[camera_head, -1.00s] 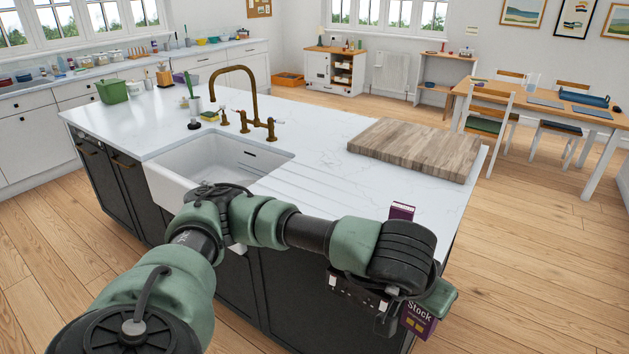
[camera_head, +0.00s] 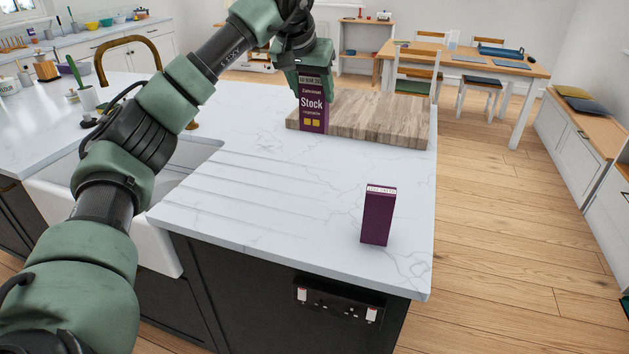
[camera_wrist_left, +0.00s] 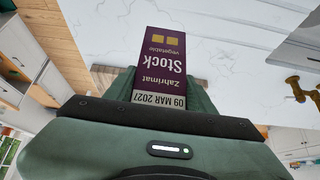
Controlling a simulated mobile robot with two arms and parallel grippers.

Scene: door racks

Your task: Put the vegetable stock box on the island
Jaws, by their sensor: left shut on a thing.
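A purple vegetable stock box (camera_head: 312,108) is upright in my left gripper (camera_head: 303,68), with its labelled front facing the head camera. The gripper is shut on its upper part. The box also shows in the left wrist view (camera_wrist_left: 160,62), with its lettering upside down. It appears over the white island top (camera_head: 260,180), at the front left edge of the wooden board. I cannot tell whether its bottom touches the surface. A second purple box (camera_head: 378,217) stands upright near the island's front right corner. My right gripper is not in view.
The wooden board (camera_head: 375,122) lies on the island's far right part. The sink (camera_head: 110,225) and brass tap (camera_head: 125,42) are to the left. The marble between the board and the second box is clear. A socket panel (camera_head: 338,300) is on the island's front.

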